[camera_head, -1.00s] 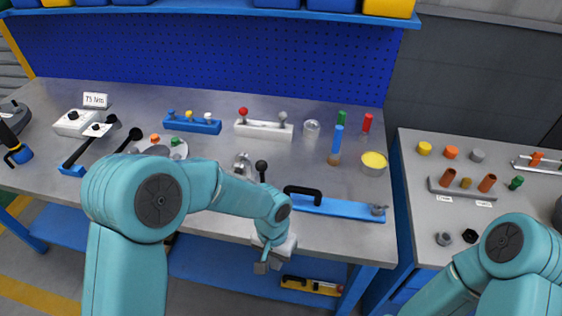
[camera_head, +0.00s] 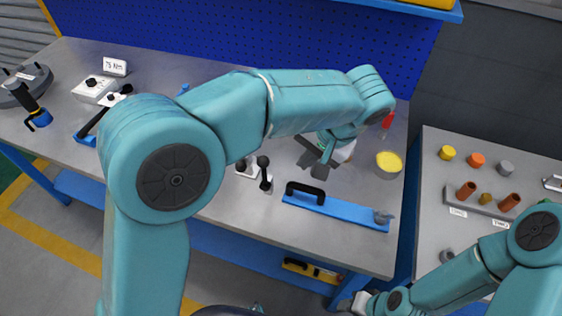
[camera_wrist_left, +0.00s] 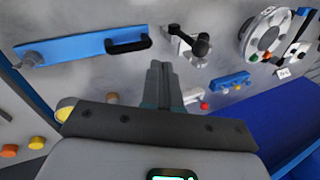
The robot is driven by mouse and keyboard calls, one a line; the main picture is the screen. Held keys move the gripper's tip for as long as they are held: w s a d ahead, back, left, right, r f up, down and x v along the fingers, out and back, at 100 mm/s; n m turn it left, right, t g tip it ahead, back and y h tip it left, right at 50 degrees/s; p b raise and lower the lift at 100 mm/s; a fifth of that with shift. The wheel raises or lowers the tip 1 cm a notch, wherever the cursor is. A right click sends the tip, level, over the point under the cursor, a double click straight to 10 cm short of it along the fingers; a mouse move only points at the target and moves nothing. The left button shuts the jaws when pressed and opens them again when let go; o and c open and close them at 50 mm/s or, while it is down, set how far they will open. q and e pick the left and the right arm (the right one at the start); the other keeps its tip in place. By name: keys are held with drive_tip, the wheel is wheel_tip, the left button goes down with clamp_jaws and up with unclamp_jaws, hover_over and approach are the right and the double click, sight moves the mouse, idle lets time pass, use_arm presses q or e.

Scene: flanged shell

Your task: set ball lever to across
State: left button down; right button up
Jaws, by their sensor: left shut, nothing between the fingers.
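The ball lever shows in the head view as a black ball-tipped handle (camera_head: 264,172) near the front middle of the bench, next to a pale metal mount (camera_head: 247,170). In the left wrist view the lever's black ball (camera_wrist_left: 202,41) stands on its pale mount beyond my fingers. Exactly which way the lever points is hard to tell. My left gripper (camera_head: 317,168) is above the bench, to the right of the lever and apart from it. In the left wrist view its fingers (camera_wrist_left: 158,68) are together and empty. My right gripper (camera_head: 352,303) is low at the front edge, too small to read.
A blue bar with a black handle (camera_head: 335,211) lies just right of the lever. A yellow-topped tin (camera_head: 388,164) stands farther right. A side table (camera_head: 440,200) holds pegs and a block. My left arm hides much of the bench's back.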

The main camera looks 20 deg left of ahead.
use_arm(q)
drive_tip(key=shift+s+a+r, duration=0.1)
drive_tip(key=shift+s+a, duration=0.05)
drive_tip(key=shift+a, duration=0.05)
drive_tip(key=w+a+f+p, duration=0.1)
drive_tip(key=a+f+p, duration=0.1)
drive_tip(key=a+f, duration=0.5)
wheel_tip(320, 180, down, 2)
drive_tip(key=shift+w+a+f, duration=0.15)
drive_tip(key=shift+w+f, duration=0.05)
drive_tip(key=shift+w, duration=0.2)
drive_tip(key=shift+a, duration=0.2)
